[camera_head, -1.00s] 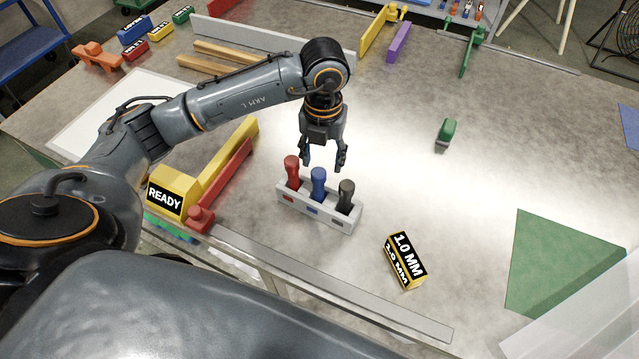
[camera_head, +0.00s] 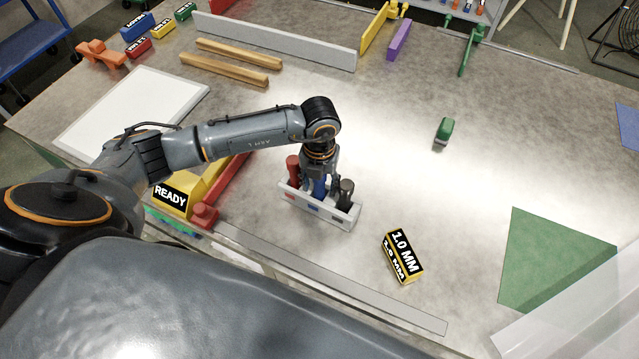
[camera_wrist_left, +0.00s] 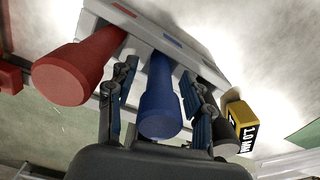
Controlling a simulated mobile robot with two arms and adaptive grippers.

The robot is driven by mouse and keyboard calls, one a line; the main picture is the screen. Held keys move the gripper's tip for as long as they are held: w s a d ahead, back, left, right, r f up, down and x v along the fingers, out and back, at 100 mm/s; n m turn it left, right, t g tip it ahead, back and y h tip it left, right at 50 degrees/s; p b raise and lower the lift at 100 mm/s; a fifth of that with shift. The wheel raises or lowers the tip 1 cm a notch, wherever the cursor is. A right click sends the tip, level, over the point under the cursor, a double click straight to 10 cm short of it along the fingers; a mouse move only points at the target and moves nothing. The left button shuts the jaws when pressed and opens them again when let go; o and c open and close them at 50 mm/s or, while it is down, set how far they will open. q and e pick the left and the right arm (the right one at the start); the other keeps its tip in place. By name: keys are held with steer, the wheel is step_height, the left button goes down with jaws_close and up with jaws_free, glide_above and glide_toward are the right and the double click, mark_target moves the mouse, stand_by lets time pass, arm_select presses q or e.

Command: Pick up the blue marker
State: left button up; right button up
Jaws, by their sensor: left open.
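The blue marker (camera_head: 319,188) stands in the middle slot of a grey holder (camera_head: 320,213), between a red marker (camera_head: 293,168) and a black marker (camera_head: 346,192). My left gripper (camera_head: 320,182) is lowered over the blue marker. In the left wrist view the blue marker (camera_wrist_left: 160,95) lies between the two open fingers of the gripper (camera_wrist_left: 158,100), with a gap on each side. The red marker (camera_wrist_left: 75,70) is left of the fingers and the black marker (camera_wrist_left: 222,130) is close to the right finger. My right gripper is not in view.
A yellow 1.0 MM block (camera_head: 402,257) stands right of the holder. A yellow READY block (camera_head: 172,200) and a red piece (camera_head: 204,215) are to the left. The table (camera_head: 420,180) is clear to the right, up to a green sheet (camera_head: 550,260).

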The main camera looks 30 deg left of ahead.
arm_select(q)
jaws_close()
steer(key=shift+r, duration=0.15)
